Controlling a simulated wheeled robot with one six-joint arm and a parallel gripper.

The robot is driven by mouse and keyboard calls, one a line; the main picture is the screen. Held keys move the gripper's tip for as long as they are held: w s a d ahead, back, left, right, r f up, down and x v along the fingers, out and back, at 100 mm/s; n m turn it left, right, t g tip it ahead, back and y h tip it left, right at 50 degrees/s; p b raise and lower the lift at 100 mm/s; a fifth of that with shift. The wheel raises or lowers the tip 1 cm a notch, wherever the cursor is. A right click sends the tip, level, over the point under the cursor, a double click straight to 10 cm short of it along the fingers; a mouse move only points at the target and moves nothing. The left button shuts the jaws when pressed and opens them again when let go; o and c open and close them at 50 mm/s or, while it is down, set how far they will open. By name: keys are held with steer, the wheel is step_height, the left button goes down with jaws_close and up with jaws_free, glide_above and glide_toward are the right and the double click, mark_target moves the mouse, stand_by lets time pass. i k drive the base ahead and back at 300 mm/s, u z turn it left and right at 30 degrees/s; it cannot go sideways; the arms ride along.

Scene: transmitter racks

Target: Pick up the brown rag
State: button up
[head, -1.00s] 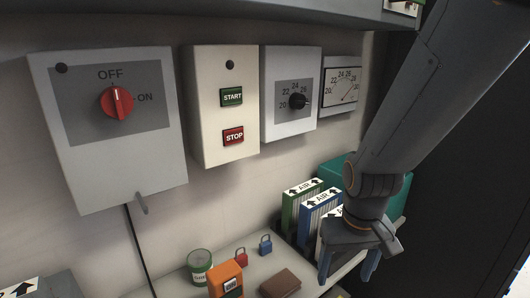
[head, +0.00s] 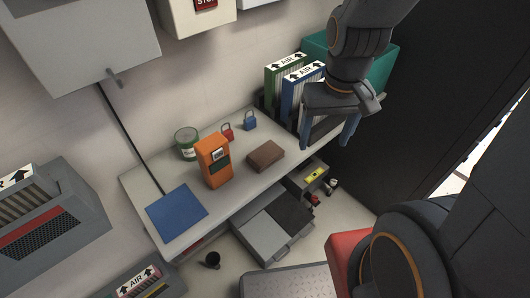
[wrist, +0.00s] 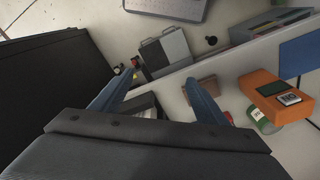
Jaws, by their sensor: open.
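The brown rag (head: 265,155) is a small folded, block-like piece lying flat on the light grey shelf (head: 188,235). It sits right of the orange device (head: 214,162).
A green can (head: 187,143), a red padlock (head: 227,132) and a blue padlock (head: 250,121) stand behind the rag. Air filter boxes (head: 303,88) and a teal case (head: 385,62) stand at the right. A blue mat (head: 176,213) lies at the left.

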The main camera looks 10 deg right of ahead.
mark_target(269, 153)
steer(key=k, duration=1)
steer(key=z, duration=1.45)
steer(key=i, duration=1.05)
steer(key=u, duration=1.55)
